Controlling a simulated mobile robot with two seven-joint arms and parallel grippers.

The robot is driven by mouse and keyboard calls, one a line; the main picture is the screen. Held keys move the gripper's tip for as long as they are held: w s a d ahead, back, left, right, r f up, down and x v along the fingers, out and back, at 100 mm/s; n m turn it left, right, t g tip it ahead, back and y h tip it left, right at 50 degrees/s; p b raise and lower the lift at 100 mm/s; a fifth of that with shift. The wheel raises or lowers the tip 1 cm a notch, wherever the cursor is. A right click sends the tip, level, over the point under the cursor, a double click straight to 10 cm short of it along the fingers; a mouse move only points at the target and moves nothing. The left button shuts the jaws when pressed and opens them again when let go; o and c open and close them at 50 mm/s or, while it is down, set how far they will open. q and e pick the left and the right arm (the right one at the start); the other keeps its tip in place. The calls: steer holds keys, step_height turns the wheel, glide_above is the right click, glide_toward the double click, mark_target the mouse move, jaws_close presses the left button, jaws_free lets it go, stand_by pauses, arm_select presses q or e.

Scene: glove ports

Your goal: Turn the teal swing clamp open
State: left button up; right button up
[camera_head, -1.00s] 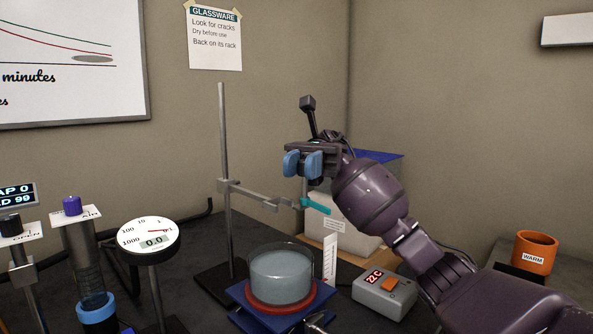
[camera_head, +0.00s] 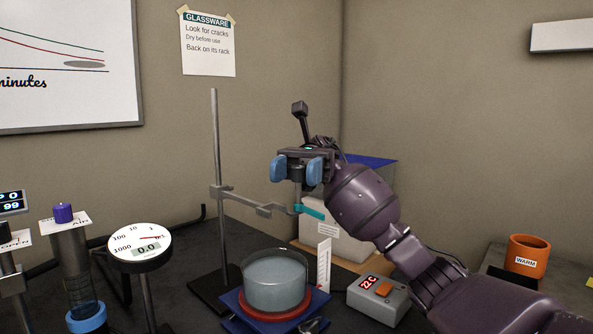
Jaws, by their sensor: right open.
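The teal swing clamp (camera_head: 309,212) shows as a short teal lever at the right end of a grey arm (camera_head: 250,204). That arm is fixed to an upright metal stand rod (camera_head: 215,150). My right gripper (camera_head: 295,171) is above and slightly left of the teal lever, with its two blue fingers apart and nothing between them. A gap shows between the fingers and the lever. Whether the gripper is directly over the lever in depth I cannot tell. My left gripper is out of the picture.
Below the clamp, a glass dish (camera_head: 275,281) of liquid sits on a red ring and blue platform. A grey 22 C box (camera_head: 378,298) stands to its right, an orange WARM cup (camera_head: 527,257) farther right. A gauge (camera_head: 140,248) stands left. A blue-topped white box (camera_head: 345,240) is behind my arm.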

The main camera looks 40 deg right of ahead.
steer(key=b+v, duration=0.1)
steer(key=v, duration=0.5)
steer(key=shift+w+f, duration=0.1)
steer(key=shift+f, duration=0.1)
arm_select(q)
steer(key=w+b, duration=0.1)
steer(key=b, duration=0.2)
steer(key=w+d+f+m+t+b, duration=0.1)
steer(key=b, duration=0.2)
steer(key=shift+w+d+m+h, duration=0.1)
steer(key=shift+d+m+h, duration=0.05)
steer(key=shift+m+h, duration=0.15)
arm_select(e)
steer(key=v, duration=0.4)
steer(key=shift+d+r, duration=0.25)
steer(key=shift+d, duration=0.1)
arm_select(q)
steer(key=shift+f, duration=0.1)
arm_select(e)
steer(key=shift+r, duration=0.1)
